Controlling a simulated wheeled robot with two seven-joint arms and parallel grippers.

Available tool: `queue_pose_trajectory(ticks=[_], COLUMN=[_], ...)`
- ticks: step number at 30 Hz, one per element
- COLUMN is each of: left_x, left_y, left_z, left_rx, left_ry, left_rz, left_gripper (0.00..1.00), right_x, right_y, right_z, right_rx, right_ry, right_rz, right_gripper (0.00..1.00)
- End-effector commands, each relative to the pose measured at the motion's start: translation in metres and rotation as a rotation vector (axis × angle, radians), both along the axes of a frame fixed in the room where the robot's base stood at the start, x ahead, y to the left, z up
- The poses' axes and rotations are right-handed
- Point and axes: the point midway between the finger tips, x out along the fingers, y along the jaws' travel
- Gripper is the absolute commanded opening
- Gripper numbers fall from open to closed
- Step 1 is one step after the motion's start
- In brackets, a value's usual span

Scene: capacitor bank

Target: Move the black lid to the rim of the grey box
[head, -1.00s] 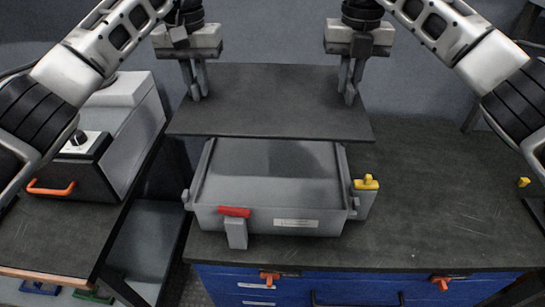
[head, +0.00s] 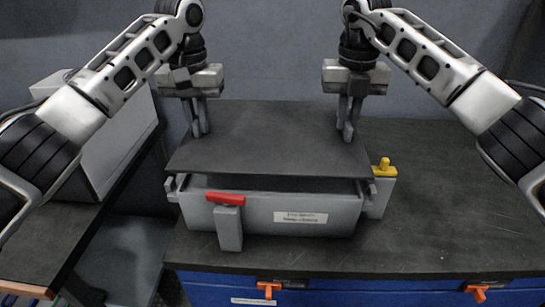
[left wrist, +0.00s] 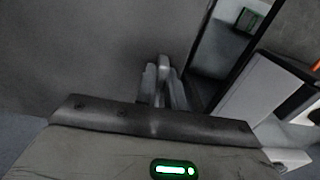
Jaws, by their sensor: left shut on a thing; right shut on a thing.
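The black lid (head: 268,148) is a flat dark plate over the open top of the grey box (head: 258,213) in the head view. Its near edge shows a dark gap above the box's front wall, so it looks slightly raised there. My left gripper (head: 197,128) is shut on the lid's left side and my right gripper (head: 346,132) is shut on its right side. In the left wrist view the left gripper's fingers (left wrist: 163,88) show against a dark surface. The box's far rim is hidden under the lid.
A grey machine (head: 112,150) stands at left. The worktop's right side is clear.

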Motion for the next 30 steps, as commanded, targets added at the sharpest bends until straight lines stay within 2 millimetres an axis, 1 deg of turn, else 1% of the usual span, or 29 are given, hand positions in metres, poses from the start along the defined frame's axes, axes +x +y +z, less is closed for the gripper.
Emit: queue_pose_trajectory(ticks=[5,11,29,30], left_x=[0.0,0.0,0.0,0.0], left_y=[0.0,0.0,0.0,0.0], left_z=[0.0,-0.007,-0.052,-0.053], left_rx=[0.0,0.0,0.0,0.001], left_ry=[-0.001,0.0,0.0,0.0], left_rz=[0.0,0.0,0.0,0.0], left_gripper=[0.0,0.0,0.0,0.14], right_x=[0.0,0.0,0.0,0.0], right_y=[0.0,0.0,0.0,0.0], right_z=[0.0,-0.007,-0.052,-0.052], right_rx=[0.0,0.0,0.0,0.0], right_ry=[-0.002,-0.002,-0.002,-0.001], right_rz=[0.0,-0.001,-0.001,-0.001], right_gripper=[0.0,0.0,0.0,0.13])
